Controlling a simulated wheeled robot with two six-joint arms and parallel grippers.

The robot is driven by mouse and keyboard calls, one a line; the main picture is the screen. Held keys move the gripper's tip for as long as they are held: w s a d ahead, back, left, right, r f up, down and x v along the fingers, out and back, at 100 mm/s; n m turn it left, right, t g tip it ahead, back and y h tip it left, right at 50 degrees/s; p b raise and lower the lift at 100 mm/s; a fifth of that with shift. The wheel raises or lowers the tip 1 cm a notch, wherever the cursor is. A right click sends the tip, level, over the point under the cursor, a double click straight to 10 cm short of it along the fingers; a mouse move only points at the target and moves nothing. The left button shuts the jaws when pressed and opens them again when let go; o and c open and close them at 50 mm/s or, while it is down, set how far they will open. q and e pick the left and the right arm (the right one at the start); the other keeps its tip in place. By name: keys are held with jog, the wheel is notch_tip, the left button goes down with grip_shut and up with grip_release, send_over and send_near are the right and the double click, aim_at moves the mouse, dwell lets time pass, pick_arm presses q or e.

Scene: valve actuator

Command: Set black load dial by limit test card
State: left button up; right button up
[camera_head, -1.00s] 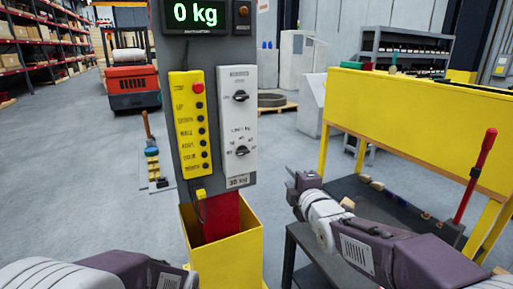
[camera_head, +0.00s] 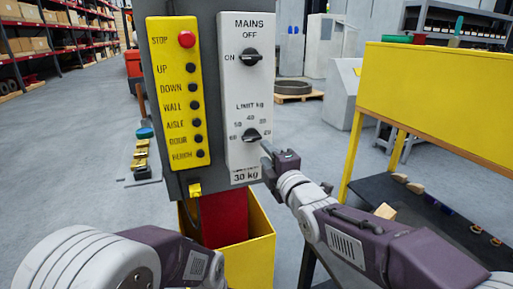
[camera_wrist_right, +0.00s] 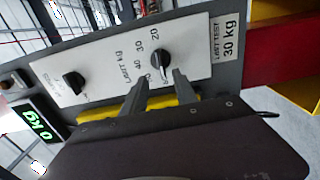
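The black load dial (camera_head: 252,135) is on the lower part of the white panel (camera_head: 236,90), under the "LIMIT kg" label. The test card (camera_head: 246,174), reading 30 kg, is just below it; the right wrist view also shows the card (camera_wrist_right: 228,37) and dial (camera_wrist_right: 160,62). I cannot tell for sure which number the dial points to. My right gripper (camera_wrist_right: 160,76) is open, its two fingertips just short of the dial, one toward each side. In the head view its tip (camera_head: 266,150) is close to the dial's lower right. My left gripper is out of view.
The black mains dial (camera_head: 250,57) is higher on the same panel. A yellow button strip (camera_head: 177,95) with a red stop button stands left of it. The wrist view shows the 0 kg display (camera_wrist_right: 40,125). A yellow-sided bench (camera_head: 440,95) is at right.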

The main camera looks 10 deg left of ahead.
aim_at(254, 139)
jog(key=p+x, duration=0.1)
jog(key=x, duration=0.8)
jog(key=shift+w, duration=0.15)
grip_shut()
